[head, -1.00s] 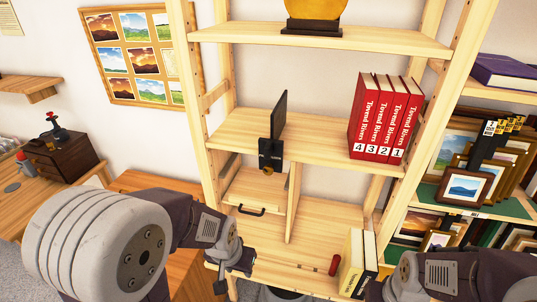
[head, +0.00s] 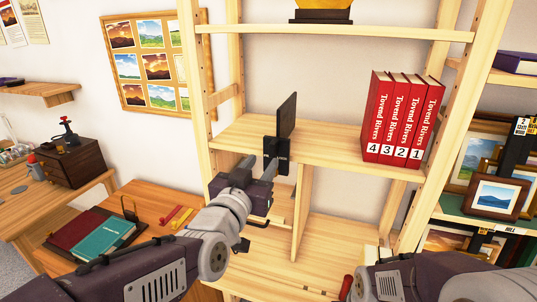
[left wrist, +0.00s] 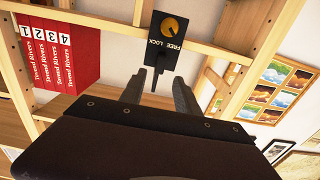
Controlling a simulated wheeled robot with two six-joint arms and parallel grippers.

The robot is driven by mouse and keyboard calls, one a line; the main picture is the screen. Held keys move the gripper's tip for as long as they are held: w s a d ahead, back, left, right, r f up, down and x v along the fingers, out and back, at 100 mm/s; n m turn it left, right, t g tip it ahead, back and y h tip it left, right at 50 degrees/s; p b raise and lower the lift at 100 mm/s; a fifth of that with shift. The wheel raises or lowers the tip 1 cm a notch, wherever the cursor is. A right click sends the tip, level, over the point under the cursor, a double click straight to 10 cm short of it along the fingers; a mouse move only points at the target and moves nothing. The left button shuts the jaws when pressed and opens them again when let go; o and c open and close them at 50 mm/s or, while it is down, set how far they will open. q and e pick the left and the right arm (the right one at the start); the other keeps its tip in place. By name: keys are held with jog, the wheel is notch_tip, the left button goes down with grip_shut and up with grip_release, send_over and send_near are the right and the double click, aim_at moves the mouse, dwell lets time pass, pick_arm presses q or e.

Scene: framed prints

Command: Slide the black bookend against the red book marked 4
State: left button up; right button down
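The black bookend (head: 286,114) stands upright on the middle shelf, left of the books. Its front plate (head: 277,154) hangs over the shelf's front edge. The red book marked 4 (head: 376,120) is the leftmost of the red row, with a wide gap to the bookend. My left gripper (head: 246,165) is open just before and below the plate; its fingers (left wrist: 158,90) are apart. My right gripper is hidden.
The middle shelf (head: 325,150) is clear between bookend and books. Below it, an upright divider (head: 301,205) splits the lower space. My right forearm fills the bottom right.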

aim_at(272, 151)
pick_arm(q)
jog(key=p+x, duration=0.1)
jog(key=x, duration=0.7)
jog(key=shift+f, duration=0.1)
jog(key=shift+s, duration=0.1)
grip_shut()
dwell(0.9)
